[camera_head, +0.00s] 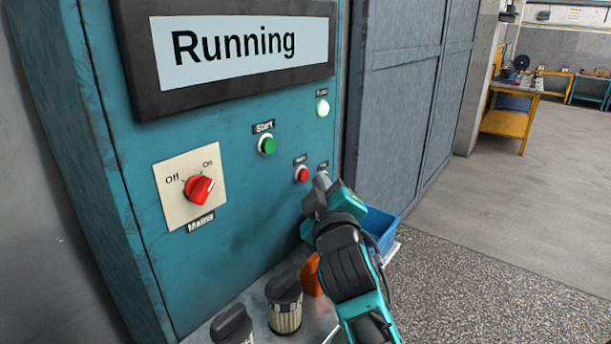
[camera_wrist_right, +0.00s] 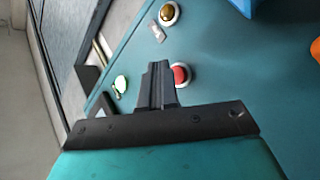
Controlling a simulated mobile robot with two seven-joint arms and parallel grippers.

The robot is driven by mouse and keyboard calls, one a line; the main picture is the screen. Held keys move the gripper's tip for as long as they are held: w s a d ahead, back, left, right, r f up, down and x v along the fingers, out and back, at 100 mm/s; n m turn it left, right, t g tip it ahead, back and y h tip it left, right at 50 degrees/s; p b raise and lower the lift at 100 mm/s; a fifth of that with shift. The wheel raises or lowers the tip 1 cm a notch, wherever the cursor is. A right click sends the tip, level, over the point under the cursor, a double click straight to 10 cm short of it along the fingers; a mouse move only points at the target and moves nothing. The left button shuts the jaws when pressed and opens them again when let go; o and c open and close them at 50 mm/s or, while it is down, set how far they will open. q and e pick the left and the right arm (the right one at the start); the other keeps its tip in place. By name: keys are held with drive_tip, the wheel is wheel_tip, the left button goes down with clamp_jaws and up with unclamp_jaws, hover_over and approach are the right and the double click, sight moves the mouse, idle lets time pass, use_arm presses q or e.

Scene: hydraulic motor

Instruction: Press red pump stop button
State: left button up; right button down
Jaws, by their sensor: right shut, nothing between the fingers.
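The red push button (camera_head: 302,173) sits on the teal control panel (camera_head: 240,200), below and right of the green Start button (camera_head: 267,145). Its small label is not readable. My right gripper (camera_head: 320,186) is shut and empty, just right of and below the red button in the head view. In the right wrist view the shut fingers (camera_wrist_right: 158,82) appear right beside the red button (camera_wrist_right: 181,74) and partly overlap its edge. I cannot tell whether they touch it. The display (camera_head: 240,47) reads "Running". My left gripper is not in view.
A red Mains rotary switch (camera_head: 199,189) is on the panel's left. A lit lamp (camera_head: 322,108) is at upper right. A yellowish button (camera_wrist_right: 167,13) shows in the wrist view. A blue bin (camera_head: 381,225) and dark-capped filters (camera_head: 285,303) stand below. Open floor lies right.

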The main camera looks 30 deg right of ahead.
drive_tip(key=shift+w, duration=0.1)
drive_tip(key=shift+w+a, duration=0.15)
drive_tip(key=shift+w, duration=0.15)
drive_tip(key=shift+w+a, duration=0.2)
drive_tip(key=shift+w, duration=0.15)
idle(0.7)
drive_tip(key=shift+s, duration=0.1)
drive_tip(key=shift+s+d+p, duration=0.35)
drive_tip(key=shift+s+p, duration=0.05)
drive_tip(key=shift+s, duration=0.25)
drive_tip(key=shift+s+d, duration=0.3)
drive_tip(key=shift+s, duration=0.45)
drive_tip(key=shift+s+d, duration=0.35)
drive_tip(key=shift+s, duration=0.45)
drive_tip(key=shift+s+d, duration=0.3)
drive_tip(key=shift+s, duration=0.45)
